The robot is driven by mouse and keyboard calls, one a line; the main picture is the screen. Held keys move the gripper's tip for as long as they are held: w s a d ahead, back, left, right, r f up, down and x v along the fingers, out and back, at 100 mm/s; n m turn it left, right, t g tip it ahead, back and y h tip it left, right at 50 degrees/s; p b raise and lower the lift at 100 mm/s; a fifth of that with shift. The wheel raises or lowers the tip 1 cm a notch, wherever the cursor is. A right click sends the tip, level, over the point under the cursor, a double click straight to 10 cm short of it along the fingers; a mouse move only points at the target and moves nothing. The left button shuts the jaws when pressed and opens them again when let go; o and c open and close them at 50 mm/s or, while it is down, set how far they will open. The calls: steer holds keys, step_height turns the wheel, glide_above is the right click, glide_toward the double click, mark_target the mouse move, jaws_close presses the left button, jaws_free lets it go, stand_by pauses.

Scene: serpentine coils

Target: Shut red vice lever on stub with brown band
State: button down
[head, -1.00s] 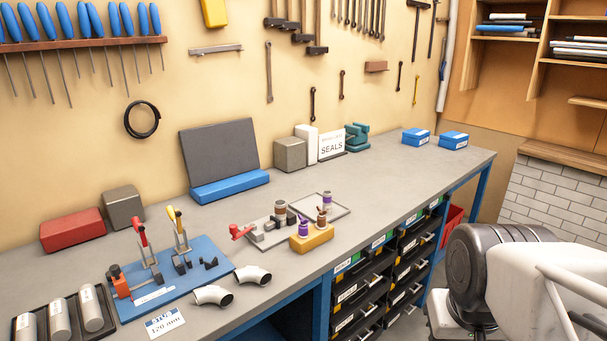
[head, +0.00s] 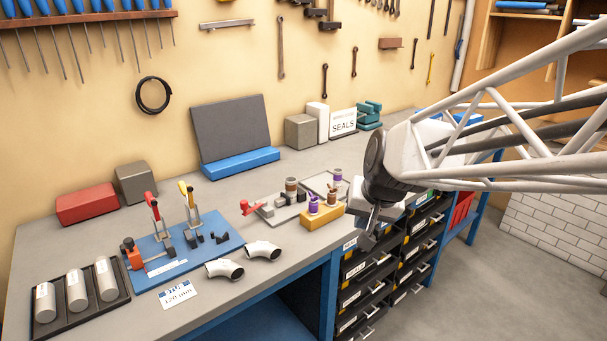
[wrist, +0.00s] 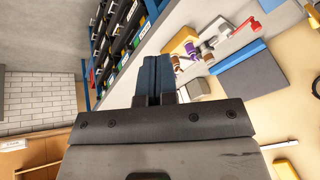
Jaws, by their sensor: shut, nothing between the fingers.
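The red vice lever (head: 250,207) sticks out to the left of a small grey vice (head: 266,210) on a light plate on the bench. It also shows in the wrist view (wrist: 246,26). A short grey stub with a brown band (head: 291,187) stands upright at the back of that plate; whether it sits in the vice jaws I cannot tell. My gripper (head: 366,240) is shut and empty, pointing down by the bench's front edge, right of the yellow block and apart from the lever. Its closed fingers (wrist: 154,78) show in the wrist view.
A yellow block (head: 322,215) with purple- and brown-banded pieces stands just right of the vice. A blue board (head: 185,249) with upright red and yellow clamp handles, and silver elbows (head: 263,250), lie to the left. Drawers (head: 360,285) are below the edge.

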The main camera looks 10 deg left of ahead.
steer(key=w+a+f+y, duration=0.1)
steer(key=w+a+f, duration=0.2)
steer(key=w+a, duration=0.6)
steer(key=w+a+f+m+t+y, duration=0.1)
steer(key=w+a+f, duration=0.3)
steer(key=w+a, duration=0.5)
steer(key=a, duration=0.4)
steer(key=shift+w+a+t, duration=0.25)
steer(key=shift+t, duration=0.05)
steer(key=shift+f, duration=0.2)
glide_toward(249, 211)
steer(key=shift+x, duration=1.95)
steer(key=shift+f, duration=0.1)
steer(key=shift+w+a, duration=0.15)
steer(key=shift+a, duration=0.5)
